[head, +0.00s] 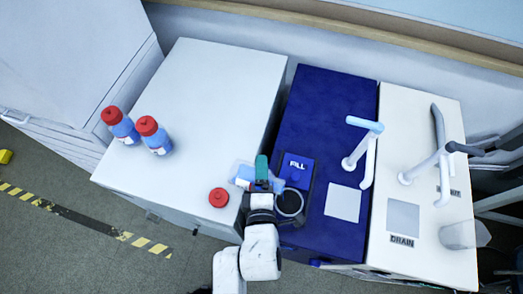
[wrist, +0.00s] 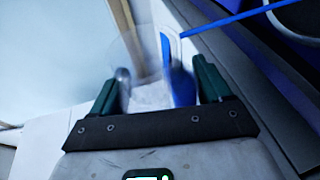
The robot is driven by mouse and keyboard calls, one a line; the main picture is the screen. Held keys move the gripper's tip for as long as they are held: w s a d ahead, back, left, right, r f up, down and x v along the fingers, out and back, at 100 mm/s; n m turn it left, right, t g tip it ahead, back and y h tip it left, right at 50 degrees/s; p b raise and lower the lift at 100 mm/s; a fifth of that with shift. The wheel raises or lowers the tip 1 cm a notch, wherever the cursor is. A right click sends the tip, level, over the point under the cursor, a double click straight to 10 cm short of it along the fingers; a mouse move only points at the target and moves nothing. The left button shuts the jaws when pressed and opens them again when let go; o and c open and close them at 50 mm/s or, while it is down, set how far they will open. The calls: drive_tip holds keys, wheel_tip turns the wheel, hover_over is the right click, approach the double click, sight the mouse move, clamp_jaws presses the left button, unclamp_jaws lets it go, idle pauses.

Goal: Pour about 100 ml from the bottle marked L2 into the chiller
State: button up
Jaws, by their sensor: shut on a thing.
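My gripper (head: 262,172) is shut on a clear bottle (head: 242,174) with some blue liquid in it. The bottle looks tilted, its body left of the green fingers; its mouth and any L2 mark are hidden. In the wrist view, the bottle (wrist: 182,85) shows as clear wall and blue liquid between the fingers (wrist: 155,90). The blue chiller (head: 318,110) stands right of the white cabinet. Its lid marked FILL (head: 297,165) is raised beside a round dark filling opening (head: 290,203), just right of my gripper. I cannot tell whether liquid is flowing.
A loose red cap (head: 218,197) lies on the white cabinet top (head: 205,85).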

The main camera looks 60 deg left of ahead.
drive_tip(key=shift+r, duration=0.1)
drive_tip(key=shift+s+a+r+n+h, duration=0.15)
drive_tip(key=shift+r+n+h, duration=0.3)
drive_tip(key=shift+n, duration=0.45)
drive_tip(key=shift+r+n+t+h, duration=0.6)
drive_tip(key=shift+r+n+h, duration=0.25)
drive_tip(key=shift+r+n, duration=0.35)
